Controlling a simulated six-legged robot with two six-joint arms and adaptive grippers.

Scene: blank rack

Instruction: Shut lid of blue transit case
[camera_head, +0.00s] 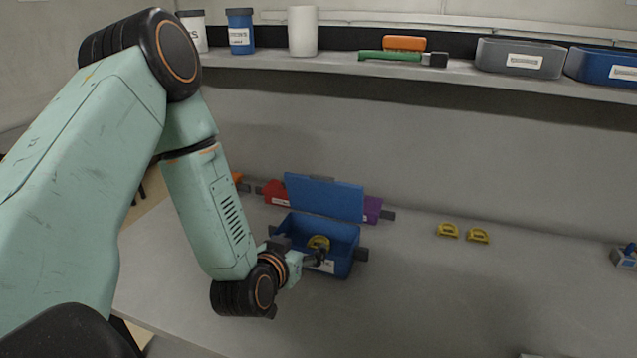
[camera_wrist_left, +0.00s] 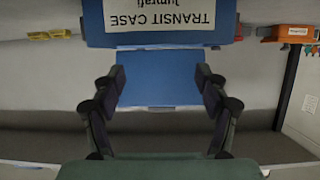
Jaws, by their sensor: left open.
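The blue transit case (camera_head: 345,266) stands on the bench with its lid (camera_head: 325,197) raised at the back, roughly upright. A yellow piece (camera_head: 318,242) shows inside it. My left gripper (camera_head: 300,250) is at the front left of the case, open, its fingers apart and empty. In the left wrist view, the case front (camera_wrist_left: 100,30) with its upside-down label and the lid (camera_wrist_left: 160,93) show beyond the spread fingers (camera_wrist_left: 160,78). I cannot tell whether a finger touches the case. My right gripper is not in view.
A red case (camera_head: 275,190) and a purple case (camera_head: 372,208) stand behind the blue case. Two yellow pieces (camera_head: 448,230) (camera_head: 479,236) lie to the right. The shelf (camera_head: 430,70) above holds containers, bins and a green-handled brush (camera_head: 390,56). The bench at front right is mostly clear.

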